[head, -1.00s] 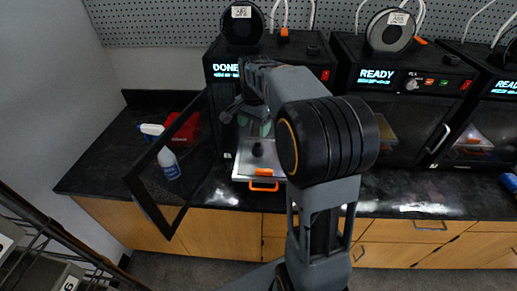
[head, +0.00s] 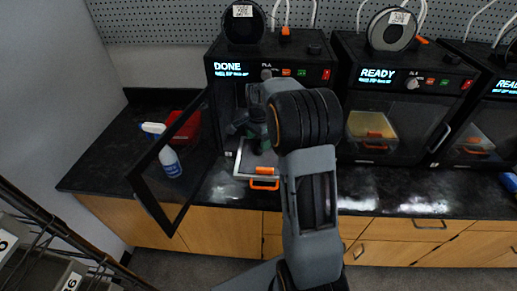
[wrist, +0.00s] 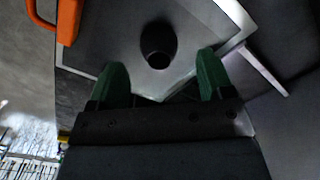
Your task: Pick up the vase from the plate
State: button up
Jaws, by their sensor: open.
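The vase (wrist: 158,42) is small, dark and rounded, and stands on the plate in the wrist view. The plate (wrist: 190,18) is a light grey sheet with a raised pale rim and an orange handle. In the head view the plate (head: 243,163) sits in the opened printer on the left, and my gripper largely hides the vase. My gripper (wrist: 162,68) has two green fingers, spread apart and empty. The vase appears ahead of the gap between them, with no visible contact. In the head view my gripper (head: 257,130) is at the printer opening.
The printer's dark-framed glass door (head: 155,185) is swung open to the left of my arm. A spray bottle (head: 170,162) and a red bin (head: 184,130) are on the counter beyond it. A closed printer (head: 400,115) marked READY stands to the right.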

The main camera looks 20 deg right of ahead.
aim_at(258, 144)
jog(key=shift+f+p, duration=0.3)
jog(key=shift+f, duration=1.95)
jog(key=shift+c, duration=0.2)
jog(key=c, duration=1)
jog(key=shift+o, duration=0.2)
